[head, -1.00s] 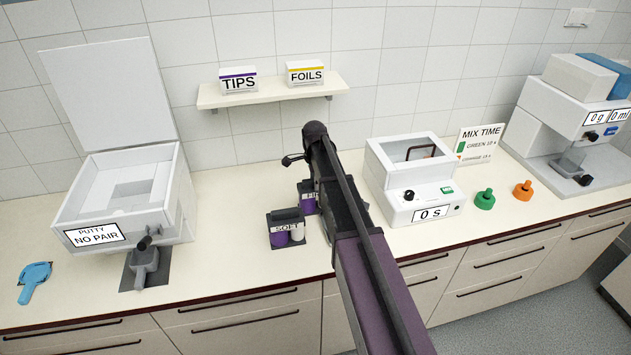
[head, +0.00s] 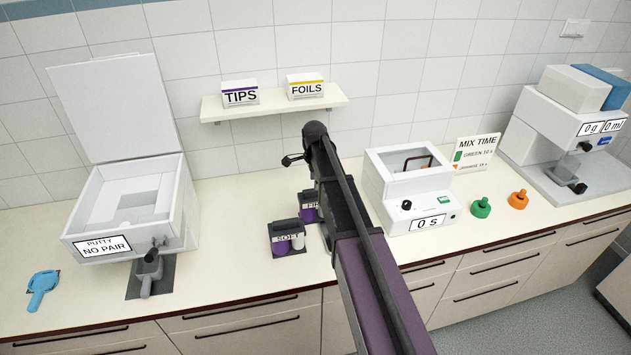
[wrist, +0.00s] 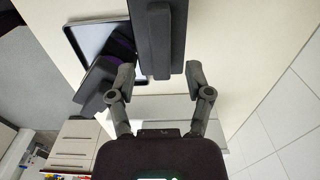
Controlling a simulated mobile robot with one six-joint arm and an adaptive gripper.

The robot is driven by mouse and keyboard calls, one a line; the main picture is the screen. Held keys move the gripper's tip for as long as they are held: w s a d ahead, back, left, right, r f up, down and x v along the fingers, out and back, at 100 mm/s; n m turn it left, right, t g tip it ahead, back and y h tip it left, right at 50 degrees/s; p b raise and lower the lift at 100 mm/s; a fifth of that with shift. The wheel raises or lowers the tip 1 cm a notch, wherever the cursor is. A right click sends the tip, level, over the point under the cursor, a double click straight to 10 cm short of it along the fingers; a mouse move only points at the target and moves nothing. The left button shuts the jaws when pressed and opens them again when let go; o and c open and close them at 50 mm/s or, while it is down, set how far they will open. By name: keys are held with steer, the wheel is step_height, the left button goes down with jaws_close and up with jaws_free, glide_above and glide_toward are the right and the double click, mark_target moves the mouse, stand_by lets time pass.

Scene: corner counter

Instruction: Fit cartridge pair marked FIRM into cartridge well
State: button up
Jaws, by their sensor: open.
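The FIRM cartridge pair (head: 309,212), a dark holder with a purple cartridge, stands on the counter, its label partly hidden behind my arm. The SOFT pair (head: 287,240), purple and white, stands just in front of it. The putty unit (head: 183,212) at left reads NO PAIR; its lid is up and its cartridge well (head: 140,205) is empty. My gripper (wrist: 160,76) is open in the wrist view; my arm hides it in the head view. A dark ridged block (wrist: 157,30) lies ahead, between the finger lines; I cannot read a label there.
The mixer (head: 410,187) reading 0 s stands right of my arm, with green (head: 481,208) and orange (head: 518,200) caps beyond. A shelf (head: 275,105) holds TIPS and FOILS boxes. A blue tool (head: 42,287) lies at far left. The counter between putty unit and SOFT pair is clear.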

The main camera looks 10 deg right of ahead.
step_height(320, 180, up, 8)
steer(key=p, duration=0.7)
steer(key=shift+f, duration=0.15)
stand_by(0.5)
steer(key=s+a+n, duration=0.3)
steer(key=s+n, duration=1.5)
steer(key=s, duration=0.9)
steer(key=shift+s, duration=0.25)
steer(key=shift+a, duration=0.1)
